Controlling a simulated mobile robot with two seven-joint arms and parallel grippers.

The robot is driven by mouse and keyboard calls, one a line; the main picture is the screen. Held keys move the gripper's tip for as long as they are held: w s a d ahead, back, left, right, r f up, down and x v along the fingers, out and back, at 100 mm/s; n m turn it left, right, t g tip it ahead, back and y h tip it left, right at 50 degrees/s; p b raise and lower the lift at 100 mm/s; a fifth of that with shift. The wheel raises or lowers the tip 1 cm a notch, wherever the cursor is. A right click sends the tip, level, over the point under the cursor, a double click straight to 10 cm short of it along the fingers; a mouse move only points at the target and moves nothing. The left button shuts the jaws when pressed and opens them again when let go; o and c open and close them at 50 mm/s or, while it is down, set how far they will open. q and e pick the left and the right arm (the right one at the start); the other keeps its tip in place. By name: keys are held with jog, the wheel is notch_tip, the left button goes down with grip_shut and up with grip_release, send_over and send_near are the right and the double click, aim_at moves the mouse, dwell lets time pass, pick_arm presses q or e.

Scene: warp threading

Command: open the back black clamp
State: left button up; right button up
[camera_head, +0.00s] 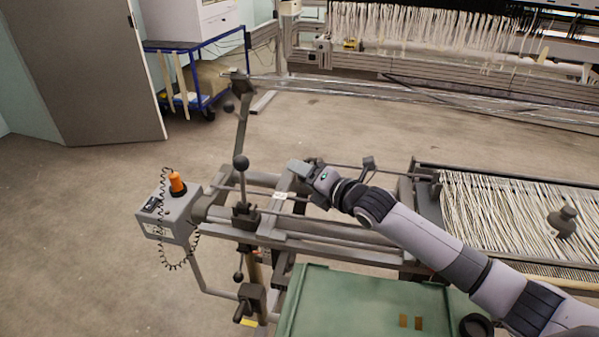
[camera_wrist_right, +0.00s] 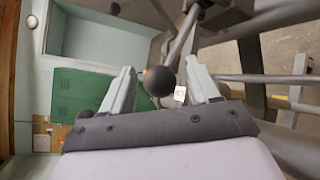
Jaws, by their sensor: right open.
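A black clamp (camera_head: 240,85) sits at the far end of the grey bar, with a black ball-ended handle (camera_head: 228,106) just below it. A nearer clamp (camera_head: 245,215) has an upright lever with a black ball knob (camera_head: 240,162). My right gripper (camera_head: 297,168) is open and empty, to the right of that nearer knob and apart from it in the head view. In the right wrist view, a black ball knob (camera_wrist_right: 160,81) appears between the open fingers (camera_wrist_right: 160,67); I cannot tell its depth or which clamp it belongs to. My left gripper is out of view.
A grey control box (camera_head: 168,215) with an orange button (camera_head: 177,183) and coiled cord stands at left. A green surface (camera_head: 350,300) lies in front. Warp threads (camera_head: 500,215) stretch at right. A blue cart (camera_head: 205,75) stands behind, with open floor between.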

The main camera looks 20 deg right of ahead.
jog(key=shift+x, duration=1.2)
jog(key=shift+c, duration=0.3)
